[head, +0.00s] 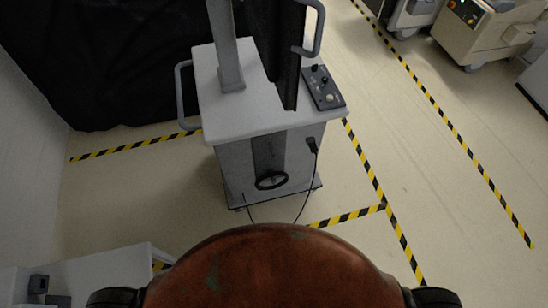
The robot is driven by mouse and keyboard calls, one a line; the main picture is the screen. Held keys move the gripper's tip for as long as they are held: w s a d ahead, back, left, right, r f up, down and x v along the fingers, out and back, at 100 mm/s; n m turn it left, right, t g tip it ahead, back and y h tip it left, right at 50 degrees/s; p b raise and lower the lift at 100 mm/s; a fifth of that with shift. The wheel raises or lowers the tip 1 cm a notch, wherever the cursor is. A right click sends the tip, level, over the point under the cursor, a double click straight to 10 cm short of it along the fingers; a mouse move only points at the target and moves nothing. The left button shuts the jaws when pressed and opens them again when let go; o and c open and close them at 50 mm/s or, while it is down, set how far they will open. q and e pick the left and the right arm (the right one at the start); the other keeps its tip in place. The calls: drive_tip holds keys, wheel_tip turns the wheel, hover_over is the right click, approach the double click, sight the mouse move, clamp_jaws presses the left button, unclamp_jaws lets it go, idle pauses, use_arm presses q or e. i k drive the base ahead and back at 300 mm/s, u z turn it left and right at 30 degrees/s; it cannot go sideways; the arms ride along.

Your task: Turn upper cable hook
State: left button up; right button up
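A grey-white cart (236,117) stands ahead of me on the floor. On its near face, at the upper right, is a small black fitting (312,145) with a thin black cable (309,186) running down from it. Lower on the same face, a black ring or handwheel (271,188) sits on a dark vertical strip (267,152). I cannot tell for sure which of these small black parts is the upper cable hook. Neither of my grippers is in view.
The cart carries a grey post (226,50), side handles (181,95) and a dark control panel (323,88). A black curtain (95,60) hangs behind. Beige machines (485,30) stand at the far right. Striped tape (365,168) marks the floor, which is open to the right.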

sight(269, 143)
drive_tip(key=z, duration=2.9)
drive_tip(key=i, duration=1.3)
drive_tip(key=u, duration=2.95)
